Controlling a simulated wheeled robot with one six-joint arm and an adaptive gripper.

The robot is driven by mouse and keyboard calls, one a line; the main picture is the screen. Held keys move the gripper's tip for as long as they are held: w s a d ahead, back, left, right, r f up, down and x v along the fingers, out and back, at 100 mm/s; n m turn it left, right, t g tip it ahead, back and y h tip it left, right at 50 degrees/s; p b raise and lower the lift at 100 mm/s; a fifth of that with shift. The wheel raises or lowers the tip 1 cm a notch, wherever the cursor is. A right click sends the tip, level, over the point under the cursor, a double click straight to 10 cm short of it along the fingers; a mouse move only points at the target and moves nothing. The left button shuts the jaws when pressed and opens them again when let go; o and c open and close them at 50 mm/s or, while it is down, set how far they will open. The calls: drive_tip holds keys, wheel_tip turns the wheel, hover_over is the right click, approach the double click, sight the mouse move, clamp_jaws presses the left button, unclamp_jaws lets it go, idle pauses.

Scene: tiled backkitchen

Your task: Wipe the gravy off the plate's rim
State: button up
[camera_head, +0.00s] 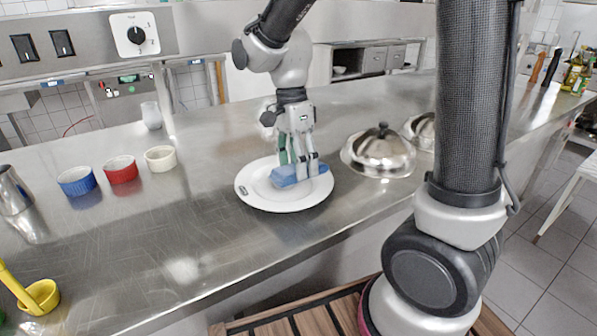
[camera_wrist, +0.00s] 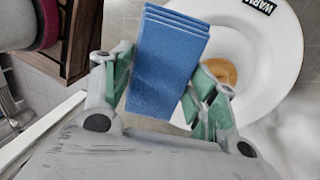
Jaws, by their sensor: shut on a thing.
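A white plate (camera_head: 262,200) lies on the steel counter in the head view. My gripper (camera_head: 298,165) points down over it, shut on a folded blue cloth (camera_head: 287,178). The cloth is above the plate's middle and right part; I cannot tell whether it touches. In the wrist view the green-padded fingers of my gripper (camera_wrist: 162,92) flank the blue cloth (camera_wrist: 170,50). The plate (camera_wrist: 286,65) shows behind, with a dark "WARM" label on its rim. A brown patch (camera_wrist: 222,72), perhaps gravy, shows inside the rim beside the right finger. Gravy on the rim is not clearly visible.
Blue (camera_head: 77,181), red (camera_head: 121,169) and cream (camera_head: 160,158) ramekins stand left of the plate. A steel dome (camera_head: 380,150) stands close to the plate's right.

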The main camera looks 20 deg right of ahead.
drive_tip(key=shift+r, duration=0.1)
drive_tip(key=shift+w+r, duration=0.15)
drive_tip(key=shift+r, duration=0.55)
drive_tip(key=shift+w+r, duration=0.1)
drive_tip(key=shift+r, duration=0.6)
